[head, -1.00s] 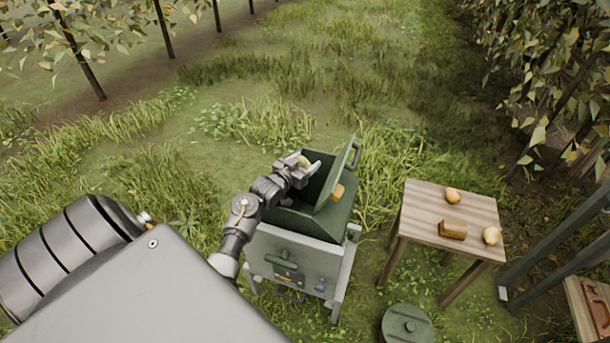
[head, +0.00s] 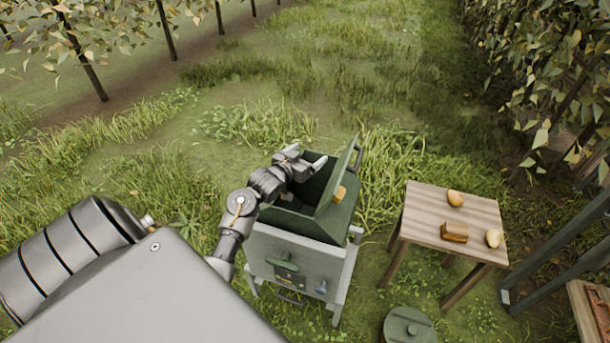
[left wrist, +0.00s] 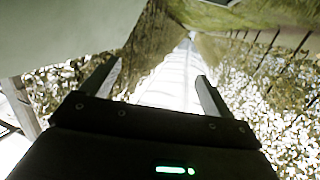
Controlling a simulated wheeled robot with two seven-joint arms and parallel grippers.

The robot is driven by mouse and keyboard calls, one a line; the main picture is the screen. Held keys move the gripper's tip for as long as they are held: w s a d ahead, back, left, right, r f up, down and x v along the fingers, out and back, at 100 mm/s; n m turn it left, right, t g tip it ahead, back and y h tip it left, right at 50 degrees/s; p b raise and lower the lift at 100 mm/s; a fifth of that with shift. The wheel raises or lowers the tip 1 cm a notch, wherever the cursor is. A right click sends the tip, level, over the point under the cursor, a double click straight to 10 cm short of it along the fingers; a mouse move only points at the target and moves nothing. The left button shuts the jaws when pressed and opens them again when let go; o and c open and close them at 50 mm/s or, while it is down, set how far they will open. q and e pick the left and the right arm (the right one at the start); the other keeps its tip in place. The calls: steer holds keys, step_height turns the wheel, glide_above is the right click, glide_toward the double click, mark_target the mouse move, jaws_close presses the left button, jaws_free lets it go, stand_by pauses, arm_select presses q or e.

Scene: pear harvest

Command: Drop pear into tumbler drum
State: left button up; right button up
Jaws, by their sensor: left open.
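The tumbler drum is a dark green box (head: 339,222) on a grey stand, with its lid (head: 344,172) raised on the right side. My left gripper (head: 308,158) is over the drum's opening, left of the raised lid. Its jaws are open and empty. In the left wrist view the two fingers (left wrist: 155,85) stand apart with nothing between them. No pear shows at the gripper, and the drum's inside is mostly hidden by my arm and the lid. Two pears lie on the wooden table, one at the back (head: 455,198) and one at the right (head: 493,238). My right gripper is not in view.
A small yellow-orange patch (head: 340,193) shows by the lid. A round green lidded thing (head: 408,326) is on the grass in front. Grey posts stand at the right.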

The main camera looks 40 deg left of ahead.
arm_select(q)
steer(key=s+d+r, duration=0.7)
steer(key=s+r, duration=0.1)
steer(key=s, duration=0.2)
steer(key=shift+d, duration=0.15)
